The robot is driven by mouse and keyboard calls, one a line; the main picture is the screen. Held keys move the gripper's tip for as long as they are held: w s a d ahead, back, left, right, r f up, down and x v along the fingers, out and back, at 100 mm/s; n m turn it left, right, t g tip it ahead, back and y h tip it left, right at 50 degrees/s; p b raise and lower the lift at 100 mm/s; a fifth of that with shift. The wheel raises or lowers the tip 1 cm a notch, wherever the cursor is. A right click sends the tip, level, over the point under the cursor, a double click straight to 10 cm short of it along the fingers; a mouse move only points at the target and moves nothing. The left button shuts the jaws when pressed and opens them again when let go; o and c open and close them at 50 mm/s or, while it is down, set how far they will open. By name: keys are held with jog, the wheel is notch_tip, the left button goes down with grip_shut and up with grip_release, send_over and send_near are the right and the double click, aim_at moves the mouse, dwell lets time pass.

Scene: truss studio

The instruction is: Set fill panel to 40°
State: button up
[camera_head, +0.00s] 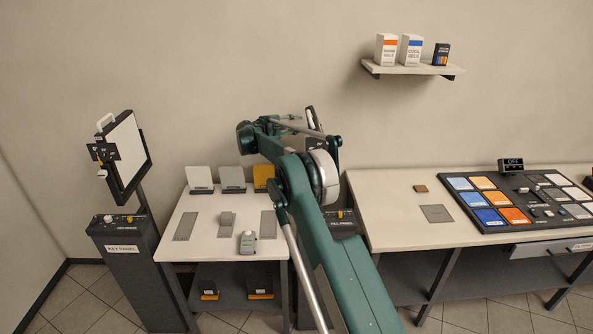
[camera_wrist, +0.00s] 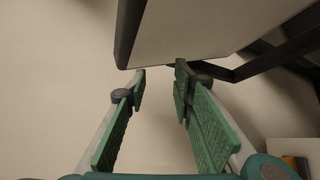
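The fill panel's dark pedestal (camera_head: 345,222), with its label and small controls on top, stands just right of centre, partly hidden behind my arm. A thin slanted edge of a panel (camera_head: 314,118) shows above it; most of it is hidden by my arm, and its angle cannot be read. In the wrist view a pale panel face with a dark frame (camera_wrist: 200,28) fills the upper middle. My gripper (camera_wrist: 161,73) is open, its green-padded fingers apart with only wall between them. Its tips are close below the panel's lower left corner; contact cannot be told.
The key panel (camera_head: 125,155) stands on its own pedestal at left. A white table (camera_head: 178,205) holds several cards and a grey device (camera_head: 247,242). The right table (camera_head: 385,205) carries a control board (camera_head: 500,215). A wall shelf (camera_head: 410,69) holds three boxes.

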jog(key=s+f+t+b, duration=0.1)
jog(key=s+f+b, duration=0.1)
jog(key=f+b, duration=0.6)
jog(key=s+f+m+t+h+b, duration=0.1)
jog(key=s+f+b, duration=0.1)
jog(key=f+b, duration=0.6)
notch_tip(320, 180, down, 4)
jog(key=shift+s+a+f+t, duration=0.15)
jog(key=shift+s+f+t, duration=0.1)
jog(key=shift+s+t, duration=0.1)
dwell(0.3)
